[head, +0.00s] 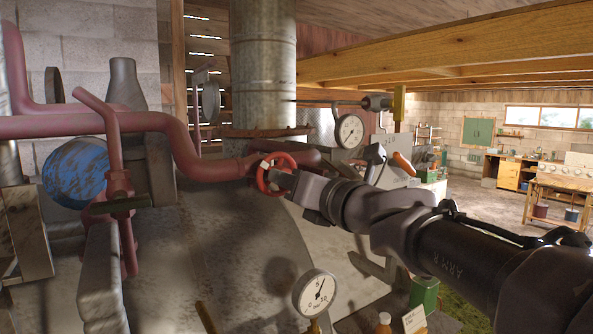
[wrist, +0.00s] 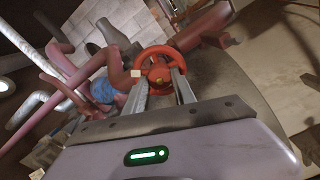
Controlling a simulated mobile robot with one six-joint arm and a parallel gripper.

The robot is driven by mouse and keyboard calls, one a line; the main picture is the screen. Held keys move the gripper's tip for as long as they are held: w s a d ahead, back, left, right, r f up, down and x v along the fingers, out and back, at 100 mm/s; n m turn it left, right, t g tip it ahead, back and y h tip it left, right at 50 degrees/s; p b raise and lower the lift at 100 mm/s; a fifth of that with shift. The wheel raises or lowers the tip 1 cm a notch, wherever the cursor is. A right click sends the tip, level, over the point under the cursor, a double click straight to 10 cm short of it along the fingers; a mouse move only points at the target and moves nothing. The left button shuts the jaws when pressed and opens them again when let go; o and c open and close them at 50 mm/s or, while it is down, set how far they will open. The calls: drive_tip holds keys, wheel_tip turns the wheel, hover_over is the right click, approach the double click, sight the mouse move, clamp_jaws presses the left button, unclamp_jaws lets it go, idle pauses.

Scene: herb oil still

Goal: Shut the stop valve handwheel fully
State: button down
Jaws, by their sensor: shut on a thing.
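The stop valve handwheel is a small red wheel (head: 276,174) on the dark red pipe, left of my arm in the head view. In the wrist view the handwheel (wrist: 158,62) shows at the top centre, with a brass-coloured hub and a pale tag at its left. My gripper (head: 287,180) reaches it from the right. In the wrist view the two fingers of my gripper (wrist: 160,80) meet the near rim of the wheel and are shut on it. How far the wheel is turned cannot be told.
Dark red pipe (head: 182,150) runs left from the wheel. A metal column (head: 263,60) stands above and behind it. A pressure gauge (head: 314,292) stands below, and another gauge (head: 350,131) is at upper right.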

drive_tip(key=m+p, duration=0.6)
drive_tip(key=m, duration=0.1)
drive_tip(key=m+p, duration=0.3)
drive_tip(key=shift+r+m, duration=0.25)
drive_tip(key=shift+m, duration=0.15)
drive_tip(key=shift+f+p, duration=0.1)
drive_tip(key=shift+p, duration=0.2)
drive_tip(key=c, duration=1)
unclamp_jaws()
drive_tip(key=shift+a, duration=0.1)
drive_tip(key=shift+c, duration=0.2)
drive_tip(key=b+v, duration=0.2)
drive_tip(key=v, duration=1.5)
drive_tip(key=shift+s, duration=0.2)
